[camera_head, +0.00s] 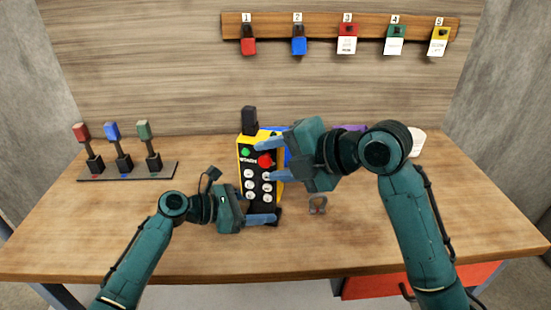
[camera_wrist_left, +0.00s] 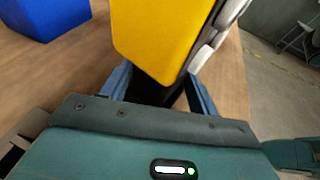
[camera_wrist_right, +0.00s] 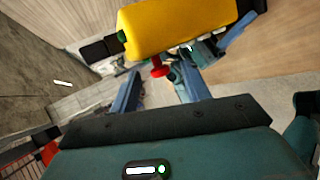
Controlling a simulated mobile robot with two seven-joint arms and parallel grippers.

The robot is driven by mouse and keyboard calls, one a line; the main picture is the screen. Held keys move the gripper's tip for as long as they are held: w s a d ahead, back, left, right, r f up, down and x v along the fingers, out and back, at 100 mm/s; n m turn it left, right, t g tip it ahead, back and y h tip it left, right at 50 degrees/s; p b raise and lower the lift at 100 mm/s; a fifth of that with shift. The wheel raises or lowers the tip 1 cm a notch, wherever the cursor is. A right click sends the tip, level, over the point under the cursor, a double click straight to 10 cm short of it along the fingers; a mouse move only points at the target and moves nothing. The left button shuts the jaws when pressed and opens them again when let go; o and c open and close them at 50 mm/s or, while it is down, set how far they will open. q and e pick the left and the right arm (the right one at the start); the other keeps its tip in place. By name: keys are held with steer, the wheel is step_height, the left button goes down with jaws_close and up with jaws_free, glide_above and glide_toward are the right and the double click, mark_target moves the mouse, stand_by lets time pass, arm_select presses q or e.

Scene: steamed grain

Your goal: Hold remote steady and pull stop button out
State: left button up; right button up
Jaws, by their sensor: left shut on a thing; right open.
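A yellow remote (camera_head: 246,187) with a black face stands upright on the table. Its face carries a green button (camera_head: 245,153), a red stop button (camera_head: 264,160) and several white buttons. My left gripper (camera_head: 262,219) is shut on the remote's black lower end; in the left wrist view the yellow body (camera_wrist_left: 158,38) rises from between the fingers. My right gripper (camera_head: 268,160) is open at the upper right of the remote, its fingers above and below the red button. In the right wrist view the red button (camera_wrist_right: 159,68) sticks out toward the gap between the open fingers, seemingly ahead of the tips.
A stand with several small levers (camera_head: 125,172) is at the table's left. A blue object (camera_head: 288,132) is partly hidden behind the remote. A numbered hook rail (camera_head: 340,32) hangs on the wall.

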arm_select(q)
steer(key=shift+f, duration=0.1)
arm_select(e)
steer(key=v, duration=1.2)
arm_select(q)
steer(key=o, duration=0.8)
steer(key=shift+o, duration=0.2)
